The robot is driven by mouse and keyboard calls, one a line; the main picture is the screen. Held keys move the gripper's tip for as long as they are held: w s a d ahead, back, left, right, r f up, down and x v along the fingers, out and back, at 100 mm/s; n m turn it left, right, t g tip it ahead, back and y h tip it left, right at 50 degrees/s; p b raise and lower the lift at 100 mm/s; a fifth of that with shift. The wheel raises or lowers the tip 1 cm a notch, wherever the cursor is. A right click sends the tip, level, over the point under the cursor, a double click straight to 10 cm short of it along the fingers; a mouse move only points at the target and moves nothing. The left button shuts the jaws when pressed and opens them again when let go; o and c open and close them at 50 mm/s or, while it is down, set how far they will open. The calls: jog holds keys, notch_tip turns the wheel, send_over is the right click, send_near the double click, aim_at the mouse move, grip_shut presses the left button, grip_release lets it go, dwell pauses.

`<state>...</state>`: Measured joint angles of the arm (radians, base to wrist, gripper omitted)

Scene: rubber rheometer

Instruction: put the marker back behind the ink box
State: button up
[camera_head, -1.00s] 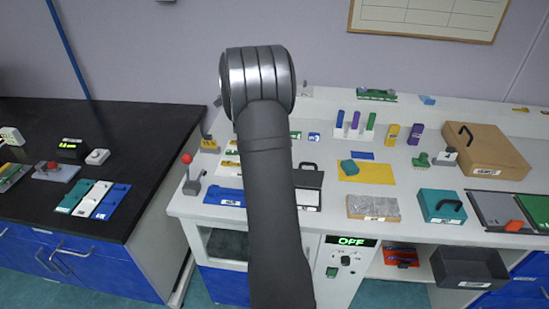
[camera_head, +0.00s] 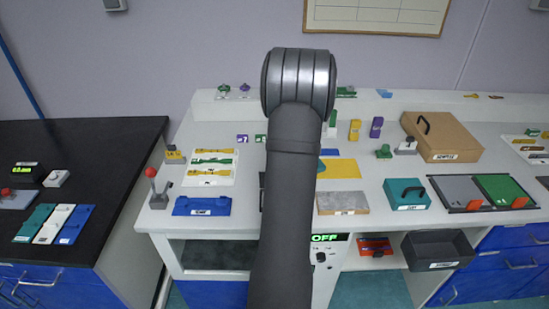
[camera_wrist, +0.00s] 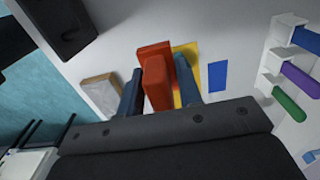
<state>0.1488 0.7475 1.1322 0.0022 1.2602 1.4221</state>
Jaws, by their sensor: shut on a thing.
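My gripper (camera_wrist: 158,84) is shut on an orange-red block-like piece (camera_wrist: 155,72) in the wrist view, with one blue-grey finger on each side of it. I take this piece to be the marker, but no lettering on it shows. In the head view my arm hides the gripper and the held piece. I cannot tell for sure which thing is the ink box.
A yellow mat (camera_head: 343,168) and a grey slab (camera_head: 342,202) lie beside my arm. Yellow (camera_head: 354,129) and purple (camera_head: 376,127) blocks stand behind. A cardboard box (camera_head: 445,137) is at the back right. A dark bin (camera_head: 438,249) sits below the bench top. Blue, purple and green pieces show in a white rack (camera_wrist: 270,62).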

jog(key=w+a+f, duration=0.1)
jog(key=a+f, duration=0.1)
jog(key=w+a+f, duration=0.2)
jog(key=a, duration=0.1)
jog(key=w+a+f, duration=0.1)
jog(key=w+a, duration=0.1)
jog(key=a, duration=0.1)
jog(key=shift+a+f, duration=0.1)
jog(key=shift+f, duration=0.3)
jog(key=shift+a+f, duration=0.1)
jog(key=shift+f, duration=1.95)
jog(key=shift+f, duration=0.15)
jog(key=o, duration=0.8)
notch_tip(320, 180, up, 12)
jog(key=shift+r, duration=0.2)
